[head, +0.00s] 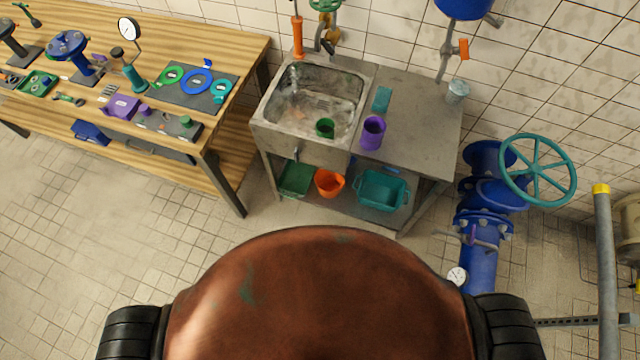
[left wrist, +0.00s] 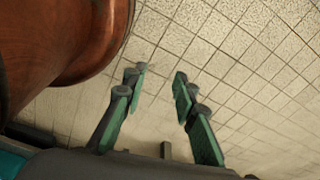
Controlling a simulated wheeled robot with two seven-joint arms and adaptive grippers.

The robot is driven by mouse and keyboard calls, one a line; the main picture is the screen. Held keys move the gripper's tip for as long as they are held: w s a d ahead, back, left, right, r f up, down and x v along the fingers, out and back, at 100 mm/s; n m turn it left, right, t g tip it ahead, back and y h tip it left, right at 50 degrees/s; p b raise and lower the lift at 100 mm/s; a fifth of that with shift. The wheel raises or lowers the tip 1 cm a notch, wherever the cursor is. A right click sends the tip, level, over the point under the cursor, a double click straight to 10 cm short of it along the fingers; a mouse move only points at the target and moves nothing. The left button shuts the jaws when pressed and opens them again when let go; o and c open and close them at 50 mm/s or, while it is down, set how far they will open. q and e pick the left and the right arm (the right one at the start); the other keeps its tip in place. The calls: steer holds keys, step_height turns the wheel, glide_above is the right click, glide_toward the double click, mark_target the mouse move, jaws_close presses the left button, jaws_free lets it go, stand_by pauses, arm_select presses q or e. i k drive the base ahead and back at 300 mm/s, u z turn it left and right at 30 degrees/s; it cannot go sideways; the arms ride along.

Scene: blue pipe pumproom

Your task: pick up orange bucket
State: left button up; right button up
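The orange bucket (head: 329,183) stands on the lower shelf under the sink unit in the head view. It is between a green bin (head: 296,179) on its left and a teal tub (head: 382,191) on its right. My left gripper (left wrist: 160,82) shows in the left wrist view, with its two green-padded fingers spread apart. Nothing is between them, and tiled floor lies beyond. Neither gripper shows in the head view, and my right gripper is in no frame. The bucket does not show in the left wrist view.
The steel sink unit (head: 420,112) holds a purple cup (head: 373,133) and a green cup (head: 325,128). A wooden workbench (head: 225,53) stands to the left. Blue pipework (head: 482,222) with a teal handwheel (head: 538,169) stands to the right. Tiled floor (head: 60,240) at the left is clear.

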mark_target(329, 183)
steer(key=u, duration=1.85)
steer(key=i, duration=2.15)
steer(key=z, duration=2.7)
